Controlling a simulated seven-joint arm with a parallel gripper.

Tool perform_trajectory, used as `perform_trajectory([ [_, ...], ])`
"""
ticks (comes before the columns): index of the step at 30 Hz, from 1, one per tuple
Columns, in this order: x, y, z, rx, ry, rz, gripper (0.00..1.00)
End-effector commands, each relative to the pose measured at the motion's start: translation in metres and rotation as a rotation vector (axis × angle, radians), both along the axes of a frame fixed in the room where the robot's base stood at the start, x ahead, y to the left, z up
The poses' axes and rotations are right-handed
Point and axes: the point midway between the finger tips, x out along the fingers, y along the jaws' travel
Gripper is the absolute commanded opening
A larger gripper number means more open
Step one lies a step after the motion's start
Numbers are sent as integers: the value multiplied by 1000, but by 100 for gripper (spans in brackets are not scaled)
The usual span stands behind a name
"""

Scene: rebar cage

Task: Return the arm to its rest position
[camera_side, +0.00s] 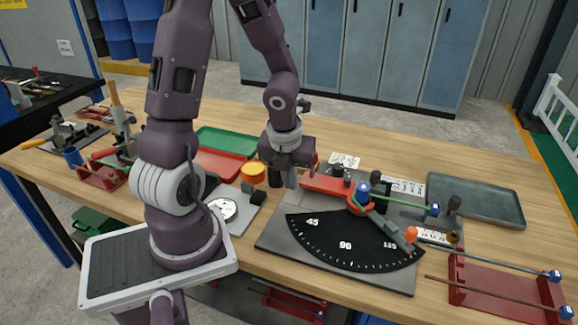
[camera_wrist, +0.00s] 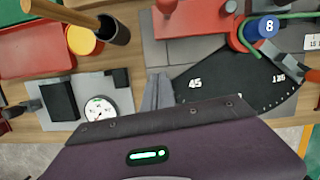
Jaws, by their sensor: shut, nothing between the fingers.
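In the wrist view the closed fingers (camera_wrist: 158,92) show between the gauge plate and the black dial (camera_wrist: 232,85). I cannot tell how far the fingertips are above the surface. A red bending arm (camera_side: 328,184) with a blue-capped post lies on the plate to the right of my gripper.
A dial gauge (camera_side: 223,209) and an orange-topped cup (camera_side: 253,172) stand left of my gripper. Red (camera_side: 219,164) and green (camera_side: 226,140) trays lie behind. A grey tray (camera_side: 477,199) and a red rod rack (camera_side: 500,290) are right.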

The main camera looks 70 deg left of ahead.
Motion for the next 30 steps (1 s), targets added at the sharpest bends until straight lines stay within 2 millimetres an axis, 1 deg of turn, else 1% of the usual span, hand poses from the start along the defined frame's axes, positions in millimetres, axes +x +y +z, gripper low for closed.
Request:
perform_trajectory([
  [1, -2, 0, 11, 2, -5, 10, 0],
  [3, -4, -2, 24, 3, -4, 9, 0],
  [6, -7, -5, 38, 2, -2, 7, 0],
  [12, -10, -10, 52, 1, 1, 7, 0],
  [14, -11, -12, 57, 11, -7, 61, 0],
  [17, -17, -24, 78, 37, -88, 360, 0],
  [18, -22, -33, 92, 33, -157, 542, 0],
  [20, -30, -50, 113, -20, -288, 842, 0],
  [21, -37, -63, 127, -88, -371, 1041, 0],
  [23, -48, -83, 144, -231, -471, 1320, 0],
  [24, -56, -96, 155, -341, -510, 1487, 0],
  [27, -77, -123, 173, -598, -504, 1824, 0],
  [30, -91, -140, 183, -760, -434, 2030, 0],
])
